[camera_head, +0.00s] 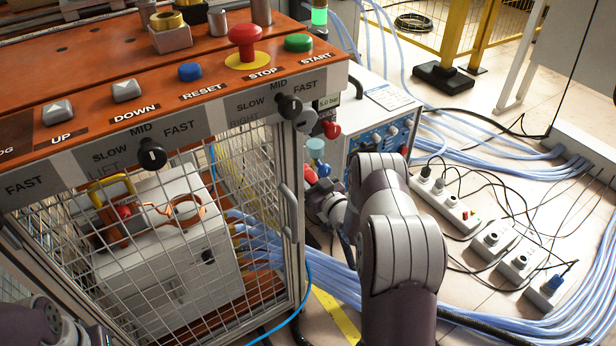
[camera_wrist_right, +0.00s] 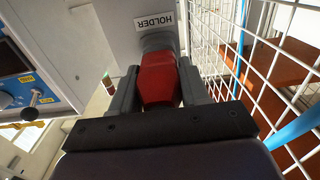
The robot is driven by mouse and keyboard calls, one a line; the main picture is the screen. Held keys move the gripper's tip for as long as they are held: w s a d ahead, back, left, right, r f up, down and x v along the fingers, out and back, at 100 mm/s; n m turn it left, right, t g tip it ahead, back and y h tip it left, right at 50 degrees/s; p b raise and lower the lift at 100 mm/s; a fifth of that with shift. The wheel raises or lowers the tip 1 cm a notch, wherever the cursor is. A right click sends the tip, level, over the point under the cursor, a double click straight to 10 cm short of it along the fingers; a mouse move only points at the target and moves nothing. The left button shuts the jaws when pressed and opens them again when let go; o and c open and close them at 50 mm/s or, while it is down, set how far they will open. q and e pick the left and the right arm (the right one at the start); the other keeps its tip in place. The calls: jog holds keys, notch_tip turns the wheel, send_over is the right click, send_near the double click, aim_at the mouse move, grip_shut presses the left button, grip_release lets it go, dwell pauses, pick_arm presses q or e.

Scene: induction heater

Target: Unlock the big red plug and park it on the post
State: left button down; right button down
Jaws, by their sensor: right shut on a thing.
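The big red plug (camera_wrist_right: 158,78) sits between the two fingers of my right gripper (camera_wrist_right: 155,92) in the right wrist view. Both fingers press on its sides. Its far end meets a dark round fitting (camera_wrist_right: 158,42) beside an upside-down HOLDER label (camera_wrist_right: 155,22); I cannot tell whether it is seated there or just in front. In the head view my right gripper (camera_head: 322,190) is low beside the caged cabinet, with a bit of red (camera_head: 311,175) at its tip, mostly hidden. Only a link of my left arm shows at the lower left; its gripper is out of view.
A wire mesh cage (camera_wrist_right: 268,75) runs close along the right of the wrist view. A blue-edged control unit (camera_head: 385,135) stands behind my right arm. Blue hoses (camera_head: 335,280) and power strips (camera_head: 447,205) lie on the floor. A red knob (camera_head: 331,130) is on the cabinet corner.

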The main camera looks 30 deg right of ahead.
jog(key=shift+w, duration=0.6)
dwell(0.7)
jog(key=shift+c, duration=2.4)
grip_release()
jog(key=shift+s, duration=0.25)
jog(key=s+p, duration=0.5)
jog(key=s, duration=0.7)
jog(key=shift+d, duration=0.45)
